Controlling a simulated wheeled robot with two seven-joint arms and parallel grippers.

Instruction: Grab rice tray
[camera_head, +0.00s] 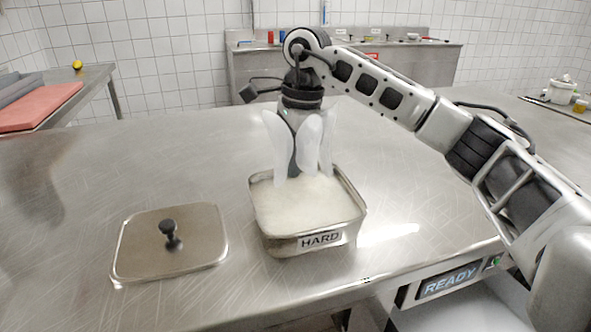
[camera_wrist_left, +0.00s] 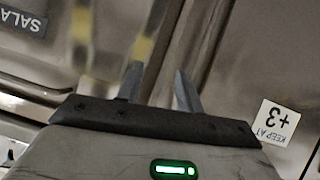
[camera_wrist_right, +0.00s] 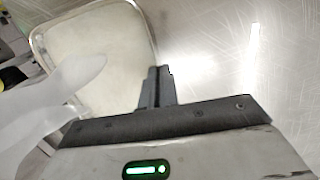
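The rice tray (camera_head: 310,243) is a rectangular metal pan full of white rice, labelled HARD, on the steel worktop in the head view. My right gripper (camera_wrist_right: 160,72) comes down at its far side; pale translucent flaps around the wrist hide the fingers in the head view. In the right wrist view the fingers are nearly together at the rim of the tray (camera_wrist_right: 60,22), apparently pinching its wall. My left gripper (camera_wrist_left: 157,78) is open and empty in its wrist view, in front of metal cabinet fronts; it is outside the head view.
A flat metal lid (camera_head: 195,245) with a black knob lies left of the tray. A READY display (camera_head: 450,281) is at the worktop's front edge. A red board (camera_head: 38,108) lies on another table at left. The worktop around the tray is mostly clear.

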